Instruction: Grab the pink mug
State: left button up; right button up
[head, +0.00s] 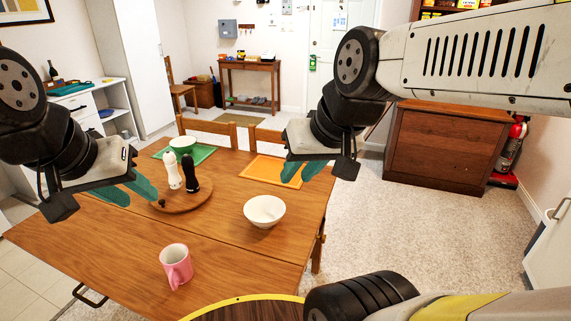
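The pink mug (175,262) stands upright on the wooden table (118,245), near the table's front edge. Its handle faces the front. My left gripper (136,193) is in the air above the left part of the table, up and left of the mug in the picture. Its teal fingers look apart, with nothing between them. My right gripper (303,173) is in the air near the table's right side, up and right of the mug. Its teal fingers are apart and empty. Both grippers are clear of the mug.
A white bowl (264,211) stands right of the mug. A round wooden board (183,203) carries a white shaker (173,170) and a black shaker (191,172). The table around the mug is clear.

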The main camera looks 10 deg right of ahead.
aim_at(175, 259)
jog(key=k+j, duration=0.1)
jog(key=j, duration=0.45)
jog(key=k+j, duration=0.1)
jog(key=j, duration=1)
jog(key=k, duration=0.05)
